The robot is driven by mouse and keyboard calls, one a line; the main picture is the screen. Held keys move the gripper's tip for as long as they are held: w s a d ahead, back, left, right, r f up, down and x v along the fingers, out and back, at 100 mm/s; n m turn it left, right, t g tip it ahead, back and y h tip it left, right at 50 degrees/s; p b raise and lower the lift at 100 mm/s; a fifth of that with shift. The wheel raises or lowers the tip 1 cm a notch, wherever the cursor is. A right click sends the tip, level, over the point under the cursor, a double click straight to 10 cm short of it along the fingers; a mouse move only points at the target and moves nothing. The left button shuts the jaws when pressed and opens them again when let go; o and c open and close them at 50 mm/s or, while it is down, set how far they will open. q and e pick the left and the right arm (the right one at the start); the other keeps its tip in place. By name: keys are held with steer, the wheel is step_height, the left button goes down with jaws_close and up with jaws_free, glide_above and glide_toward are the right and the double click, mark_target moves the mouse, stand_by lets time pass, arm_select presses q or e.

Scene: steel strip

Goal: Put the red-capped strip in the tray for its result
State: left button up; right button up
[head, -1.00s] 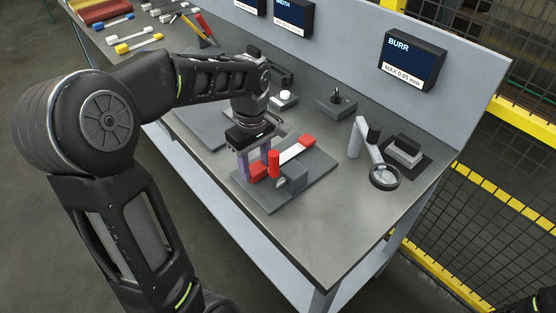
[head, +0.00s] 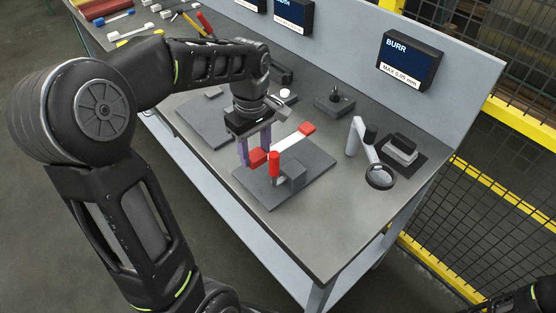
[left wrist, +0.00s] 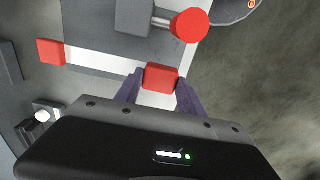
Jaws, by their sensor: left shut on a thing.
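The red-capped strip is pale with a red cap at each end, and its bare middle (head: 287,142) and far cap (head: 307,129) show in the head view. My left gripper (head: 254,152) points down and is shut on the near red cap (left wrist: 161,78). The far cap (left wrist: 51,52) is at the upper left in the left wrist view. The strip appears held above the dark grey fixture plate (head: 312,184), behind the red-topped upright clamp (head: 275,163). A red tray (head: 100,9) lies at the bench's far left end, partly cut off. My right gripper is not seen.
A grey block (head: 293,174) stands beside the clamp. A magnifier on a stand (head: 380,177) and a dark block (head: 402,149) are to the right. Blue-capped (head: 114,19) and yellow-capped (head: 137,34) strips lie far left. A BURR display (head: 408,62) hangs on the back panel. The bench's front right is clear.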

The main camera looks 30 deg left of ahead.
arm_select(q)
jaws_close()
